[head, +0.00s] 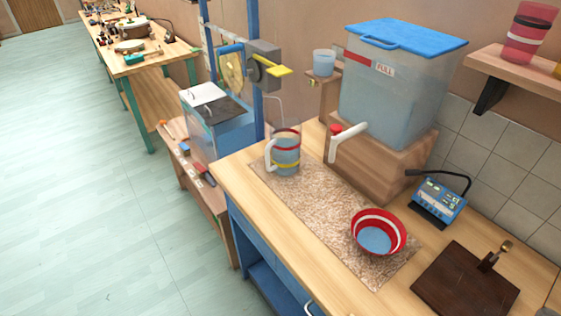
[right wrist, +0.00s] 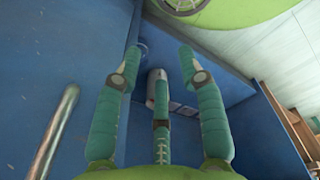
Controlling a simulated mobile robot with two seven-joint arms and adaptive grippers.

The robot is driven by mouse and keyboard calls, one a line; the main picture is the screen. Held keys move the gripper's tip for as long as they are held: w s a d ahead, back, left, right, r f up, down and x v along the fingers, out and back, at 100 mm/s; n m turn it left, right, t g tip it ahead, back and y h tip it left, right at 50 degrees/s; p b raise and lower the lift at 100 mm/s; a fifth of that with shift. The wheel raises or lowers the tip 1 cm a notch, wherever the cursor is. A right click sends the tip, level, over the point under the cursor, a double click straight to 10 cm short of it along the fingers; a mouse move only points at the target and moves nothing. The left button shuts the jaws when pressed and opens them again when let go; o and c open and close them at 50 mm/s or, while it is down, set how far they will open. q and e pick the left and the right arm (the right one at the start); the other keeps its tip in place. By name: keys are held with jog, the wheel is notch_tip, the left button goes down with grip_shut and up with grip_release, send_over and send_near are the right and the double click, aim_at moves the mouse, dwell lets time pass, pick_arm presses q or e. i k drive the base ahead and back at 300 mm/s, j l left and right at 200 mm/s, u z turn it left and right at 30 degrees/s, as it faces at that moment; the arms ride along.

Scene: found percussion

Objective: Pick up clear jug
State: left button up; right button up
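The clear jug (head: 287,153) stands upright on the speckled mat (head: 321,210) at its far left end in the head view. It has a red band near the top, a yellow band lower down and a pale handle on its left side. Neither gripper shows in the head view. In the right wrist view, my right gripper (right wrist: 160,62) has its green fingers spread apart with nothing between them. It faces blue panels, and the jug is not in that view. My left gripper is in neither view.
A large clear tank (head: 395,100) with a blue lid sits on a wooden block right of the jug, its white spout (head: 348,143) near it. A red bowl (head: 378,234) is on the mat's near end. A dark board (head: 464,285) lies at right. Open floor (head: 90,180) is left.

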aim_at(285, 144)
jog(key=i+j, duration=0.15)
jog(key=j, duration=0.2)
jog(key=i+j, duration=0.15)
jog(key=j, duration=0.2)
jog(key=i+j+z, duration=0.1)
jog(key=j, duration=0.3)
jog(key=i+j, duration=0.2)
jog(key=j, duration=0.15)
jog(key=i+j, duration=0.15)
jog(key=j, duration=0.2)
